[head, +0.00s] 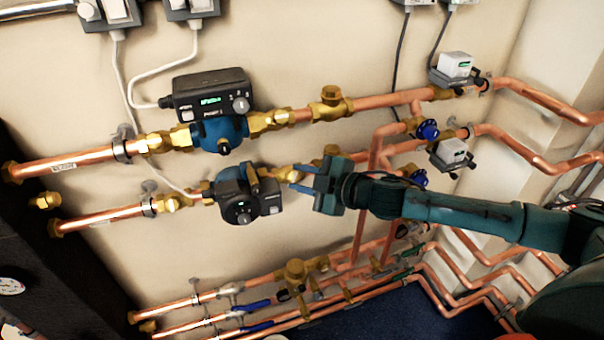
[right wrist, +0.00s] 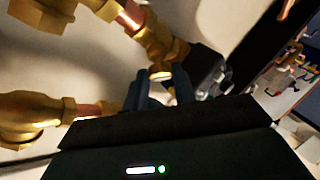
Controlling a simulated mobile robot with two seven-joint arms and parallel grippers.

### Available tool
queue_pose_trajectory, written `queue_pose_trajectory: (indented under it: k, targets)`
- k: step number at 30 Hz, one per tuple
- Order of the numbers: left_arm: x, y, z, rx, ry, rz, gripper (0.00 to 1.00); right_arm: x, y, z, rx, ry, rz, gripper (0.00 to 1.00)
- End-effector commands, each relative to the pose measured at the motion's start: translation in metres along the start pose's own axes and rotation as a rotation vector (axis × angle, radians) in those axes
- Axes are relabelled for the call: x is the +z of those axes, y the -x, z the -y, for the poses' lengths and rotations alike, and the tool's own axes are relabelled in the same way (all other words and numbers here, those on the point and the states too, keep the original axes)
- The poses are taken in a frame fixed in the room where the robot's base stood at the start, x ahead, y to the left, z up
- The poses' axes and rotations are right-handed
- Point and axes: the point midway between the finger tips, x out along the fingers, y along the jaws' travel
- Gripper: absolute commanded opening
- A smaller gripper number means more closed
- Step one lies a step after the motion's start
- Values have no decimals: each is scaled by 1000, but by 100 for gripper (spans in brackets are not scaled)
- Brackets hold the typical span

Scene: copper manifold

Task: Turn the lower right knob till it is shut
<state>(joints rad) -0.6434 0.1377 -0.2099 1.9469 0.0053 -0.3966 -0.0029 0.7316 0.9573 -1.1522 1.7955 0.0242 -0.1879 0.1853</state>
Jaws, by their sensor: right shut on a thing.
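The lower pump (head: 238,195) is dark with a round dial and sits in the lower of two copper lines on the wall. Brass fittings (head: 277,173) join it on its right. My right gripper (head: 298,178) reaches in from the right, its fingertips at these fittings. In the right wrist view its two blue fingers (right wrist: 163,84) are shut on a small rounded brass knob (right wrist: 160,73), beside a bright copper pipe and brass joint. The knob is mostly hidden by the gripper in the head view, so its turn angle cannot be read. My left gripper is not in view.
The upper pump (head: 213,105) sits just above on the upper line. Two blue handles (head: 427,130) and white actuator boxes (head: 455,65) are farther right. Lower copper pipes with blue levers (head: 250,306) run below.

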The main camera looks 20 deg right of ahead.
Motion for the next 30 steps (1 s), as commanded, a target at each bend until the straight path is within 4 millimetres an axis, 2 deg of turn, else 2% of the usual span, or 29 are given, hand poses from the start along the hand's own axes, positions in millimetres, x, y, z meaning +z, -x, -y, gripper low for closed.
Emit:
queue_pose_trajectory:
  k: [1, 18, 30]
  targets:
    - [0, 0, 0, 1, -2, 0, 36, 0, 0, -5, -15, 36, 0, 4]
    - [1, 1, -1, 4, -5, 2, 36, -3, -2, -10, -243, 356, -1, 4]
    - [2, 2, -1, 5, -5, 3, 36, -4, -2, -10, -355, 505, -1, 4]
